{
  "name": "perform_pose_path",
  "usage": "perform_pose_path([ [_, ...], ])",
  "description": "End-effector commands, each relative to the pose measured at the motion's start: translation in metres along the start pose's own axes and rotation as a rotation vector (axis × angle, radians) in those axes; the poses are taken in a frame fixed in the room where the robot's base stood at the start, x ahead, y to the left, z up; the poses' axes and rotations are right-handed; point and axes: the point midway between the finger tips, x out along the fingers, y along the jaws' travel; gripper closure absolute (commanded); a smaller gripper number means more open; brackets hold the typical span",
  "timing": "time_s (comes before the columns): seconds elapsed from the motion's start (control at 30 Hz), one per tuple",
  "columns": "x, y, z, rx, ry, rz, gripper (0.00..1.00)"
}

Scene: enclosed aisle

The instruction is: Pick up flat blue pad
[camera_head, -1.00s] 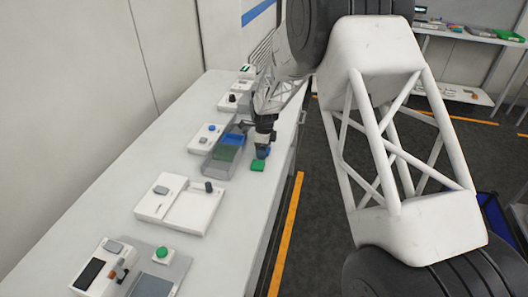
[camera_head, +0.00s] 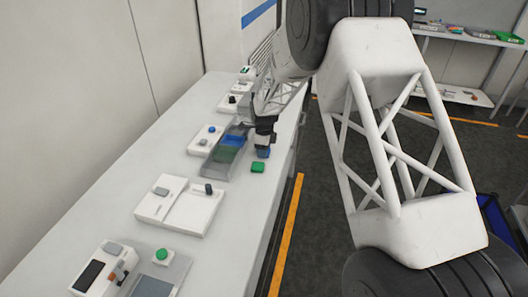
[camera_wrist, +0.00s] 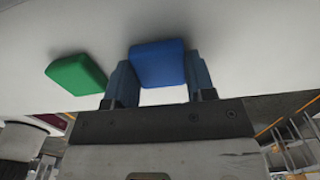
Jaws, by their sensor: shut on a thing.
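The flat blue pad (camera_wrist: 158,64) is between my gripper's two fingers in the wrist view, and the gripper (camera_wrist: 160,82) is shut on it. In the head view my gripper (camera_head: 263,143) points down over the right part of the white bench, with the blue pad (camera_head: 262,153) at its fingertips. I cannot tell whether the pad touches the bench or hangs just above it. A green pad (camera_wrist: 77,75) lies flat on the bench beside it; in the head view it is the green block (camera_head: 258,167) just in front of the gripper.
A grey tray (camera_head: 213,172) with blue and green sections stands left of my gripper. White devices (camera_head: 180,204) with knobs line the bench (camera_head: 95,190). The bench's right edge is close to the gripper. A shelf (camera_head: 470,38) stands at the back right.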

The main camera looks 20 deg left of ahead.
Motion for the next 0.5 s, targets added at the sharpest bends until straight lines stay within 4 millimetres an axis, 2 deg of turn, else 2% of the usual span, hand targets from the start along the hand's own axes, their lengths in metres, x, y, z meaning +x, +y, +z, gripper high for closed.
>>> perform_pose_path([
  [0.27,-0.011,0.0,0.0,0.0,0.0,-0.001,0.73],
  [0.5,-0.039,0.001,0.0,0.0,-0.001,-0.002,0.73],
])
